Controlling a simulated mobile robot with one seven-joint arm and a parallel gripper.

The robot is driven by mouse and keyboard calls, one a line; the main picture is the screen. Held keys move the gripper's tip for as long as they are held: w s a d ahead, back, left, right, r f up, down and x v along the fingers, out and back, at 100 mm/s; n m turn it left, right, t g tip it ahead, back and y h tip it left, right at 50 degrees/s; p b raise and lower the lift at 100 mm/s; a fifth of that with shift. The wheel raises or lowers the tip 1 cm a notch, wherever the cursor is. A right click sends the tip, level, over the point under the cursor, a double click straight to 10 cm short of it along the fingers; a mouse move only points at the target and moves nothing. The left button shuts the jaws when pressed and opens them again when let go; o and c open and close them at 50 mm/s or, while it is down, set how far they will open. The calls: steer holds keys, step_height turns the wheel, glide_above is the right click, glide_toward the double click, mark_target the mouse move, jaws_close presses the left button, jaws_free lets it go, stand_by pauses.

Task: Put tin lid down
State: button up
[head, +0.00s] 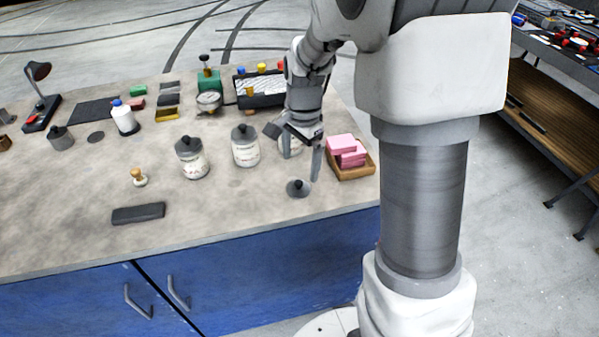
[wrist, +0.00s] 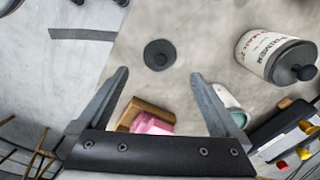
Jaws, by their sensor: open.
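The tin lid (head: 298,188), a dark grey disc with a round knob, lies knob up on the bench near its front edge. It also shows in the wrist view (wrist: 159,55), beyond my fingertips. My gripper (head: 301,165) is open and empty, pointing down just behind and above the lid. In the wrist view its fingers (wrist: 159,78) stand wide apart and neither touches the lid. A white tin without a lid (wrist: 230,100) stands close by, partly hidden behind my gripper in the head view.
Two lidded tins (head: 192,160) (head: 245,148) stand to the left. A wooden tray (head: 352,172) with pink blocks (head: 347,150) is to the right. A dark flat block (head: 138,214) and a wooden-handled stamp (head: 138,177) lie further left. The bench front around the lid is clear.

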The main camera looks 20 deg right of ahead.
steer(key=s+r+n+t, duration=0.2)
steer(key=s+r+n, duration=0.55)
steer(key=r, duration=0.65)
steer(key=s+r+n+t, duration=0.2)
steer(key=s+n, duration=0.3)
steer(key=s, duration=0.7)
steer(key=shift+s+a+t, duration=0.15)
steer(key=shift+s+t, duration=0.1)
steer(key=shift+t, duration=0.25)
